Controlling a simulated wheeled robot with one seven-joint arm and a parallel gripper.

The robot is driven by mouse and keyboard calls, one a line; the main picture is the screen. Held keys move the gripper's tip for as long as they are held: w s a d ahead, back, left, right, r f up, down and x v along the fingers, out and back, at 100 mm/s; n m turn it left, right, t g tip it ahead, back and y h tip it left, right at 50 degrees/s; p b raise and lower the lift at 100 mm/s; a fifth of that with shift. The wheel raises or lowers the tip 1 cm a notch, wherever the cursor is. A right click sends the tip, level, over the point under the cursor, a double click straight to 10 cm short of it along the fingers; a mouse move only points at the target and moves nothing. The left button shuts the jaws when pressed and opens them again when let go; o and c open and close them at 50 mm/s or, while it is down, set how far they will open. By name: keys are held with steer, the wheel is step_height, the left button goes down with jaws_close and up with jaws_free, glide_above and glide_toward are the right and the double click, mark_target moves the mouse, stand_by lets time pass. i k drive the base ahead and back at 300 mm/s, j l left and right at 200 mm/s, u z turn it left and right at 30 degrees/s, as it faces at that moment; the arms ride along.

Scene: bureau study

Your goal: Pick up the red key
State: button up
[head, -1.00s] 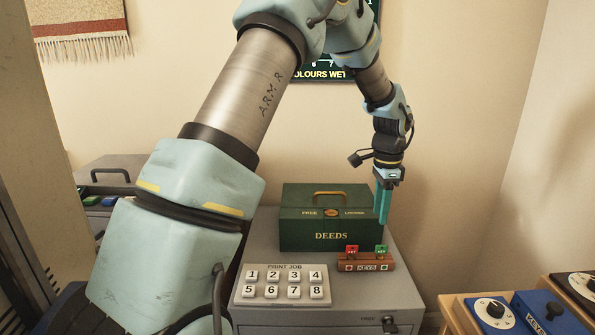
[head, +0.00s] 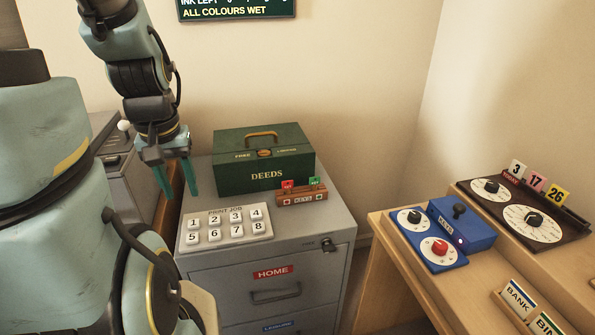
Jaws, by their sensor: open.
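The red key (head: 288,184) stands in the left slot of a small brown wooden rack (head: 303,197) labelled KEYS. A green key (head: 314,182) stands in the right slot. The rack sits on top of a grey filing cabinet (head: 330,226), in front of the green DEEDS box (head: 232,174). My gripper (head: 179,192) points down at the left edge of the cabinet top, well left of the rack. Its two teal fingers are apart with nothing between them.
A PRINT JOB pad (head: 224,229) with numbered buttons lies left of the rack. At right, a wooden desk (head: 400,262) holds a blue KEYS unit (head: 462,222) with dials and a dark dial board (head: 560,232). The cabinet top between pad and rack is mostly clear.

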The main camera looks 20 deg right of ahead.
mark_target(286, 185)
steer(key=z, duration=0.85)
